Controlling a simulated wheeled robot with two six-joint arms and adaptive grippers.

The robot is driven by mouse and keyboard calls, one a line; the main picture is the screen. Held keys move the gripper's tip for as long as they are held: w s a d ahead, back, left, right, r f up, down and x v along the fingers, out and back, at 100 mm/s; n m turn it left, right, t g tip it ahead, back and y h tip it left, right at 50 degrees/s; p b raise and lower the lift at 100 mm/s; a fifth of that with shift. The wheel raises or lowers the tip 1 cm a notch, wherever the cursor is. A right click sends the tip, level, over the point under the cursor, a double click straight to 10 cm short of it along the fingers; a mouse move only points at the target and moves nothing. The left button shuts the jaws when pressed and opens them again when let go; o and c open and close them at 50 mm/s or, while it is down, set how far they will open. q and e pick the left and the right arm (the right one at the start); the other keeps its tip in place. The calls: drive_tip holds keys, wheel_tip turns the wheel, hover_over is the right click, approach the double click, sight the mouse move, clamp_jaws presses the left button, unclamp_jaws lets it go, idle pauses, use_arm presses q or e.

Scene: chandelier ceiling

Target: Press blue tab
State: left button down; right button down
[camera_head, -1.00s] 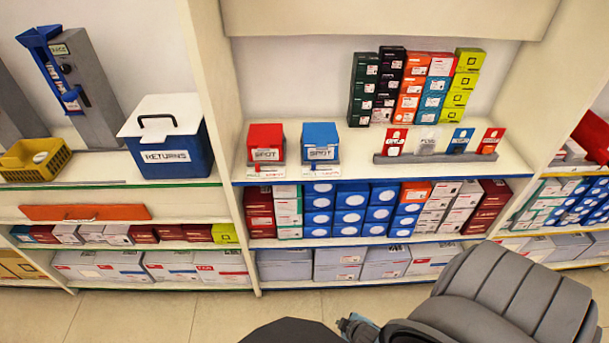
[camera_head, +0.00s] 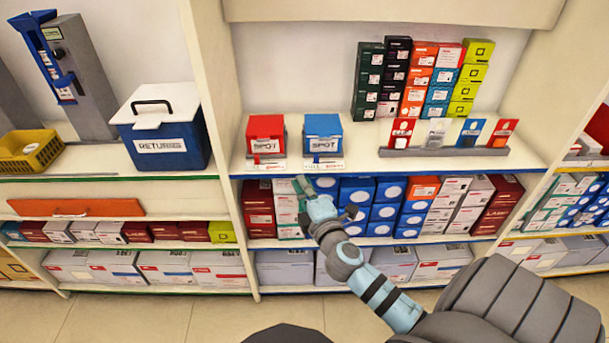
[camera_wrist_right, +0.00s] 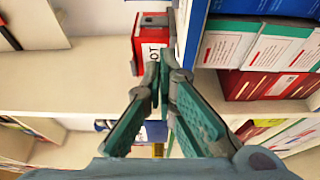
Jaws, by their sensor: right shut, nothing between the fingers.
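A blue SPOT box (camera_head: 322,133) stands on the upper shelf, with a small blue tab (camera_head: 316,159) on the label strip in front of it. A red SPOT box (camera_head: 265,130) stands to its left, also visible in the wrist view (camera_wrist_right: 150,36). A blue card (camera_head: 471,131) stands in a grey rack farther right. My right gripper (camera_head: 303,187) is shut and empty, its tips just below the shelf's front edge under the SPOT boxes. The wrist view shows its two fingers together (camera_wrist_right: 161,80). The tips partly hide boxes on the shelf below. My left gripper is not in view.
The grey card rack (camera_head: 440,152) and stacked coloured boxes (camera_head: 425,80) are to the right. A blue RETURNS bin (camera_head: 165,145) is left, beyond an upright panel (camera_head: 220,110). Packed boxes (camera_head: 385,212) fill the shelf below. The upper shelf has bare space beside the SPOT boxes.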

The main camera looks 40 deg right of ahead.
sight(306, 169)
drive_tip(key=x, duration=0.9)
drive_tip(key=shift+f+b, duration=0.1)
drive_tip(key=shift+b, duration=0.25)
drive_tip(key=s+d, duration=0.2)
drive_tip(key=shift+s+d, duration=0.15)
drive_tip(key=shift+d, duration=0.25)
drive_tip(key=shift+s+d, duration=0.2)
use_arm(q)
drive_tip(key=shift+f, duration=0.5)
use_arm(e)
drive_tip(key=shift+w, duration=0.1)
